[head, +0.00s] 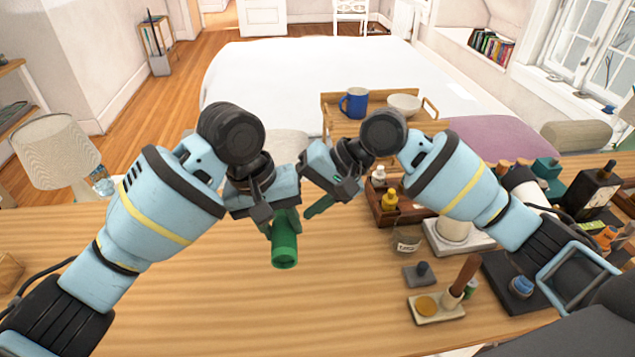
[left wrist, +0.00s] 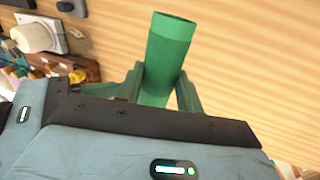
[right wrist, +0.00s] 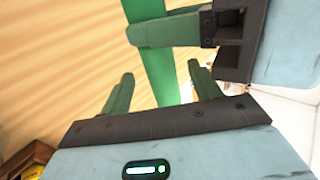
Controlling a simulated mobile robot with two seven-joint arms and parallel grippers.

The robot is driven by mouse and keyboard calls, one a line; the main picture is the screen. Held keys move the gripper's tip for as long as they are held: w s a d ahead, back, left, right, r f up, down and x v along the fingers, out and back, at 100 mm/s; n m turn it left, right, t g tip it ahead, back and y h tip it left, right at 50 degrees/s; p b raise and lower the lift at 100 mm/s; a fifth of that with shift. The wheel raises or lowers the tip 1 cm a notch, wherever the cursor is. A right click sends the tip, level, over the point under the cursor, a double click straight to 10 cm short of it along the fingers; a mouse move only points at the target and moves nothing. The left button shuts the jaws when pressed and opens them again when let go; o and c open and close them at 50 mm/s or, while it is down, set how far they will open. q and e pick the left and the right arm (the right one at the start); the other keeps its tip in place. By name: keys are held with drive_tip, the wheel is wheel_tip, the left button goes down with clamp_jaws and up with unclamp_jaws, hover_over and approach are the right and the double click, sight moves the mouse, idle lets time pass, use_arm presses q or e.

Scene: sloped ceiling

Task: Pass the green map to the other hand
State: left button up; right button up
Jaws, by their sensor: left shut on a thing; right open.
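The green map (head: 284,248) is a rolled tube held above the wooden desk, near the middle of the head view. My left gripper (head: 279,218) is shut on it; in the left wrist view the map (left wrist: 165,52) stands between the two green fingers (left wrist: 160,88). My right gripper (head: 318,203) is open, close to the right of the left one. In the right wrist view its fingers (right wrist: 161,90) appear either side of the map (right wrist: 158,62), with a left-gripper finger crossing above. I cannot tell whether the right fingers touch the map.
The desk (head: 200,290) is clear below and left of the grippers. To the right stand a glass jar (head: 406,240), a wooden tray with bottles (head: 390,203), a small stand (head: 437,308) and several dark boxes. A lamp (head: 57,150) stands at the left.

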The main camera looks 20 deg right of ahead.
drive_tip(key=shift+x, duration=1.25)
drive_tip(key=c, duration=0.9)
use_arm(q)
drive_tip(key=o, duration=1)
use_arm(e)
drive_tip(key=shift+c, duration=0.8)
use_arm(q)
drive_tip(key=shift+o, duration=0.2)
